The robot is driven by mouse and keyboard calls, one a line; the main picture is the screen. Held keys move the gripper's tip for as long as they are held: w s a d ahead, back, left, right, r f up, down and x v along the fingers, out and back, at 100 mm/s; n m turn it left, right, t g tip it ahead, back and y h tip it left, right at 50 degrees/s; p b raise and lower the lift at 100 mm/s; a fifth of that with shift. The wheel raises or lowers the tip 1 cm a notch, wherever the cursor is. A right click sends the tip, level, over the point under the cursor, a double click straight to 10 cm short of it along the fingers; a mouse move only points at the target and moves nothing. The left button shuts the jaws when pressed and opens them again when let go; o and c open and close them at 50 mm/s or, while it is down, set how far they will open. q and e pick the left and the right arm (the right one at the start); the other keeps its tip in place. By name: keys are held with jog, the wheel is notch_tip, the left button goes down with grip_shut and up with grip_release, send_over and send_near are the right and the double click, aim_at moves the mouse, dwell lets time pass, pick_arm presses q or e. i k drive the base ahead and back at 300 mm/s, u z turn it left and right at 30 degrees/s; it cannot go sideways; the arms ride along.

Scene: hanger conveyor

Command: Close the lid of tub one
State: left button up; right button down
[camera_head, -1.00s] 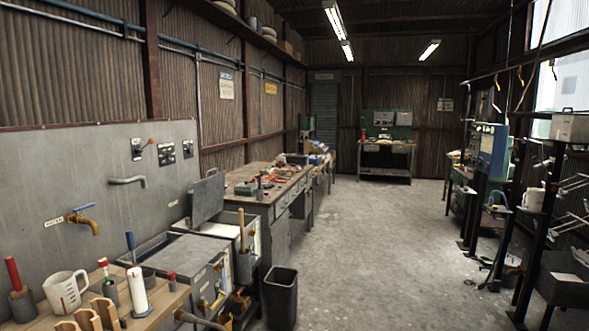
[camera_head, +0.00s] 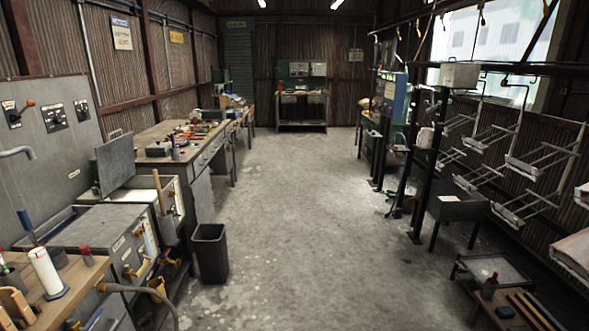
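On the left, metal tubs stand in a row below a grey wall panel. A grey lid (camera_head: 117,165) stands raised and tilted on the farther tub (camera_head: 160,193). I cannot read any marking that tells which one is tub one. Neither of my grippers is in view.
A black bin (camera_head: 209,254) stands on the floor beside the tubs. A wooden bench (camera_head: 35,285) with a white roll is at the near left. Racks of hangers (camera_head: 490,135) and a dark box (camera_head: 457,208) line the right. The middle floor is clear.

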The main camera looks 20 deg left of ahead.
aim_at(115, 160)
jog(key=u, duration=0.25)
jog(key=i, duration=2.15)
jog(key=u, duration=0.85)
jog(key=i, duration=1.45)
jog(key=u, duration=1.75)
jog(key=i, duration=0.95)
jog(key=u, duration=0.95)
